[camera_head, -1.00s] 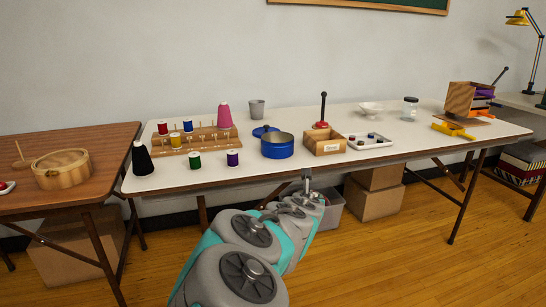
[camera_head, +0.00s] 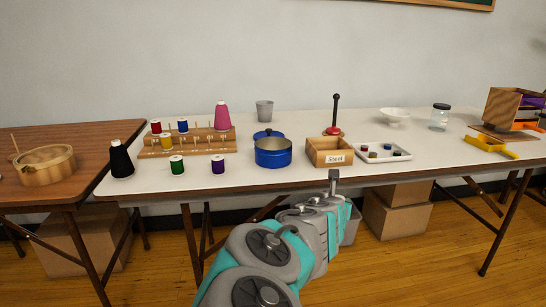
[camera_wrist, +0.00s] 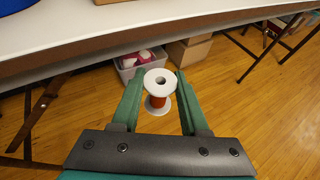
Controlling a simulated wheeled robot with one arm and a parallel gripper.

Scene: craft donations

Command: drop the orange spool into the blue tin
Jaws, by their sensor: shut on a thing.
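The orange spool (camera_wrist: 158,103), with white rims, is held upright between the two green fingers of my gripper (camera_wrist: 160,98) in the wrist view. In the head view the end of my arm (camera_head: 334,180) is in front of the white table's near edge, and the spool cannot be made out there. The blue tin (camera_head: 272,158) stands open on the table near its front edge, up and left of my gripper in the picture. Its blue lid (camera_head: 266,134) appears to lie just behind it. The inside of the tin is mostly hidden.
A wooden box with a label (camera_head: 328,153) stands right of the tin, beside a white tray (camera_head: 402,156). Purple (camera_head: 218,167) and green (camera_head: 177,167) spools stand left, before a wooden rack (camera_head: 212,143). The table edge (camera_wrist: 100,58) lies ahead of my gripper.

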